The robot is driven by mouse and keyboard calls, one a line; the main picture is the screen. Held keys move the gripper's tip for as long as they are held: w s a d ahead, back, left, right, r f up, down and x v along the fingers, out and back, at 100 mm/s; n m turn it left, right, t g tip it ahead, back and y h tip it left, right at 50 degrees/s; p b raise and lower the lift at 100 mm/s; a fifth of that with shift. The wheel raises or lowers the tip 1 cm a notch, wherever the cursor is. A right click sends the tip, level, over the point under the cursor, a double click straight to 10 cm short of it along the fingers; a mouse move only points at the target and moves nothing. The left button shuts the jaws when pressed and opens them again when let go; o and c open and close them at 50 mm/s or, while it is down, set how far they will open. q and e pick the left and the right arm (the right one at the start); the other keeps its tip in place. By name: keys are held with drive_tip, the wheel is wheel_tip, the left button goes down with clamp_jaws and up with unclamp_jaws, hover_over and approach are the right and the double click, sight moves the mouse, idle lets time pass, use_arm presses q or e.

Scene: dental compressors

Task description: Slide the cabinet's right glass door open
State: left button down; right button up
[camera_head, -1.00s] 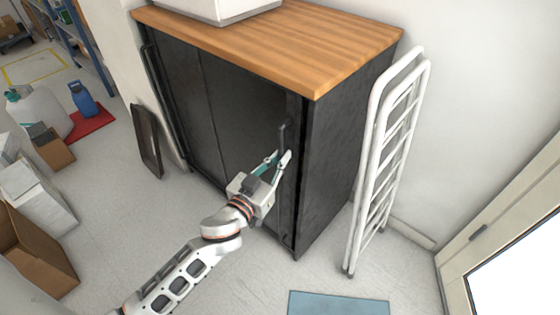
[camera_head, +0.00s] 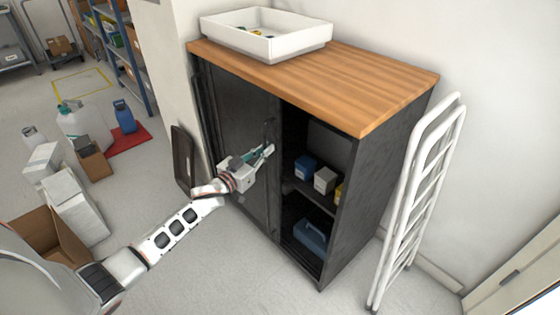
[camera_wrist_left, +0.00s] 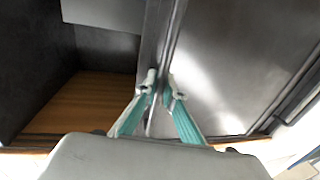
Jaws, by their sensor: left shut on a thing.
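The black cabinet (camera_head: 345,200) stands against the wall with a wooden top. Its right glass door (camera_head: 263,205) is slid to the left, over the left half, and the right half of the front is open. My left gripper (camera_head: 269,149) is shut on the door's dark upright handle (camera_head: 268,130). In the left wrist view its fingertips (camera_wrist_left: 161,88) close around the handle bar (camera_wrist_left: 168,40), with the shiny door panel (camera_wrist_left: 235,60) to the right and the open interior to the left. My right gripper is out of view.
Inside the opening, a blue box (camera_head: 305,165), a pale box (camera_head: 325,180) and a blue case (camera_head: 311,235) show on shelves. A white tray (camera_head: 265,46) sits on top. A white folded ladder (camera_head: 415,200) leans at the right. Cardboard boxes stand at the left.

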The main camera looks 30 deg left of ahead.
use_arm(q)
drive_tip(key=a, duration=0.1)
drive_tip(key=w+a, duration=0.1)
drive_tip(key=a, duration=0.1)
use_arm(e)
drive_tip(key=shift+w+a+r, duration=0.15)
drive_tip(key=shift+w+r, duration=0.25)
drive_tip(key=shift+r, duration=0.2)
use_arm(q)
drive_tip(key=c, duration=2.2)
unclamp_jaws()
drive_tip(key=shift+o, duration=0.2)
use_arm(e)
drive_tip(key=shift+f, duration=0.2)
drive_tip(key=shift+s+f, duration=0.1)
